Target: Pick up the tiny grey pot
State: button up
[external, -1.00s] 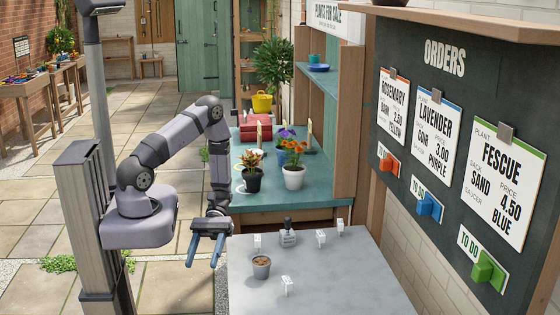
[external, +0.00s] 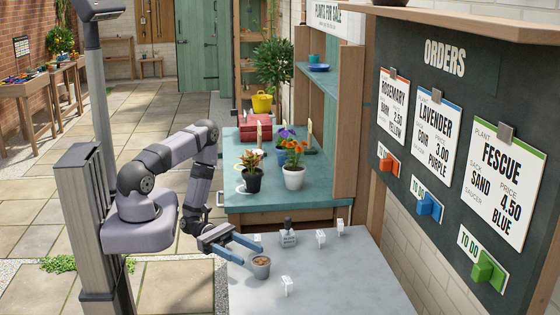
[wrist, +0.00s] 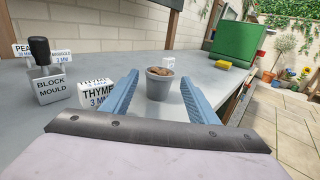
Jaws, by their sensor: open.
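The tiny grey pot (external: 261,268) stands upright on the grey table near its left edge, with brown material inside. It also shows in the wrist view (wrist: 158,88), ahead of my gripper and between the lines of the two fingers. My gripper (external: 250,253) is open, with its blue fingers pointing toward the pot. In the wrist view the fingers (wrist: 157,95) lie to the left and right of the pot. I cannot tell whether the fingertips reach past the pot's near side.
A block mould (external: 288,235) with a dark knob stands behind the pot. Small white labels (external: 320,238) stand around it, including a thyme label (wrist: 96,95) left of the fingers. The grey table (external: 345,285) is clear to the right. A green box (wrist: 238,42) shows farther off.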

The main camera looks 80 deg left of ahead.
aim_at(256, 258)
jog(key=shift+p+x, duration=0.7)
jog(key=shift+x, duration=1.65)
jog(key=shift+c, duration=0.2)
jog(key=c, duration=0.8)
